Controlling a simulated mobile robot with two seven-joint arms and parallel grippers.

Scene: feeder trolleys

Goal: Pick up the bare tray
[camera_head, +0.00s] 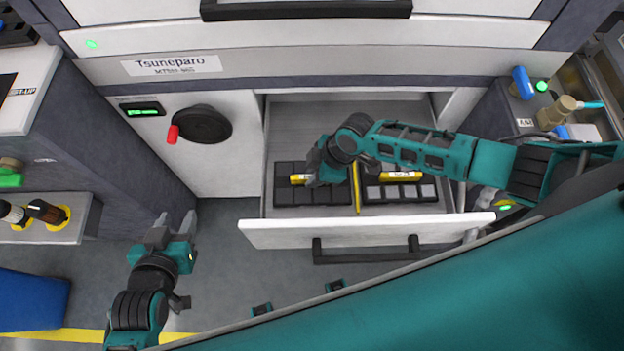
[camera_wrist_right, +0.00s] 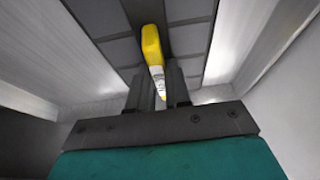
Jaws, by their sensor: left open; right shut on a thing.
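The open drawer holds two dark trays side by side. The left tray (camera_head: 284,196) has dark cells and a yellow handle (camera_head: 299,179). The right tray (camera_head: 374,194) has a yellow handle (camera_head: 401,176) with a label, and some of its cells look lighter grey. My right gripper (camera_head: 318,178) is over the left tray and covers part of it. In the right wrist view its fingers are shut on the yellow handle (camera_wrist_right: 153,58), with grey cells on both sides. My left gripper (camera_head: 174,225) is open and empty, left of the drawer and over the floor.
A yellow divider (camera_head: 356,186) stands between the trays. The drawer front (camera_head: 285,233) with its dark handle (camera_head: 365,257) sticks out from the white cabinet. A black knob with a red grip (camera_head: 203,124) is on the cabinet at left. Side units stand left and right.

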